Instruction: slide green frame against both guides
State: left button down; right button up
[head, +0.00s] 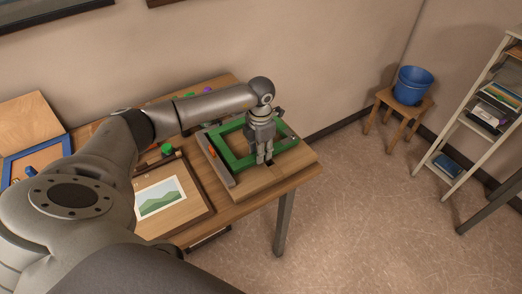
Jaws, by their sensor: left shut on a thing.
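The green frame (286,145) lies flat on a wooden board (288,164) at the right end of the table. My left gripper (264,161) points down at the frame's near bar and is shut on it. The gripper and wrist hide part of the near bar and the far right part of the frame. A grey straight guide (217,168) runs along the board's left side, close to the frame's left bar. Whether they touch is too small to tell. The second guide cannot be made out clearly behind my arm. My right gripper is not in view.
A landscape picture in a wooden tray (205,212) lies left of the board. A blue frame (38,150) and a light wooden panel (30,118) are at far left. A stool (400,107) with a blue bucket (412,85) and a shelf (468,130) stand right. The floor between is clear.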

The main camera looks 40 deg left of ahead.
pick_arm(q)
jog(key=shift+s+a+r, duration=0.1)
jog(key=shift+s+a, duration=0.25)
jog(key=shift+s, duration=0.15)
jog(key=shift+a, duration=0.1)
dwell(0.5)
jog(key=shift+s+f, duration=0.15)
jog(key=shift+f, duration=0.1)
dwell(0.6)
jog(key=c, duration=1.5)
grip_release()
jog(key=o, duration=0.4)
jog(key=shift+a, duration=0.2)
jog(key=shift+d, duration=0.25)
